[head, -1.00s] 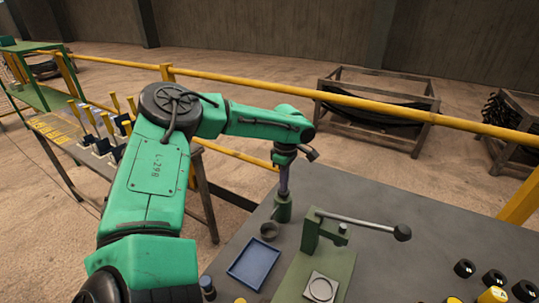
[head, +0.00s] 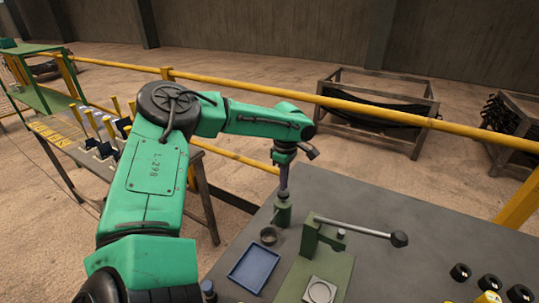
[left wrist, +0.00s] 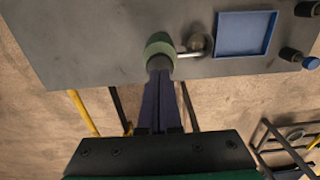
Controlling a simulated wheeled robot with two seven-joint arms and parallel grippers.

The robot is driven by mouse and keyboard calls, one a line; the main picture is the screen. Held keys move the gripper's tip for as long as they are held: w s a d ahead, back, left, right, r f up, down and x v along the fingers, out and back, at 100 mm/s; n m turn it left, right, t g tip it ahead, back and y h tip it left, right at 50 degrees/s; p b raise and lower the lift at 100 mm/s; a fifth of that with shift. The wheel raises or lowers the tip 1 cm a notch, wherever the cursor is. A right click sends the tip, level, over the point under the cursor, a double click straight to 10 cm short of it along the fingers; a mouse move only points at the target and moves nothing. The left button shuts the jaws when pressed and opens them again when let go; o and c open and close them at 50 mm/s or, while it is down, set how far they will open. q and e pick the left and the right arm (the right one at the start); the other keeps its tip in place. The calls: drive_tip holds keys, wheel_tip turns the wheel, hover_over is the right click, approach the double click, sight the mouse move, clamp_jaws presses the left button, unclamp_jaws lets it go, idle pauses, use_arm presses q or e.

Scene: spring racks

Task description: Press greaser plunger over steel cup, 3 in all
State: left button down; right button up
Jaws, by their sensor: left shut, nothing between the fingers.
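The greaser (head: 282,214) is a green upright cylinder on the grey bench, with a dark plunger on top. It also shows in the left wrist view (left wrist: 157,46). The small steel cup (head: 268,236) stands beside it; in the left wrist view the cup (left wrist: 198,44) sits by the greaser's side, at its spout. My left gripper (head: 284,189) points down, shut and empty, with its purple fingertips at the plunger's top. Whether they touch it I cannot tell. The inside of the cup is too small to read. My right gripper is not in view.
A blue tray (head: 254,268) lies in front of the cup. A green lever press (head: 318,262) with a long handle stands to the right. Several black rings (head: 460,272) lie at the bench's right. A yellow rail (head: 400,112) runs behind the bench.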

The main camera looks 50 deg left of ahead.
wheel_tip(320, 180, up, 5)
drive_tip(key=p, duration=0.5)
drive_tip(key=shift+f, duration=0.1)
idle(0.3)
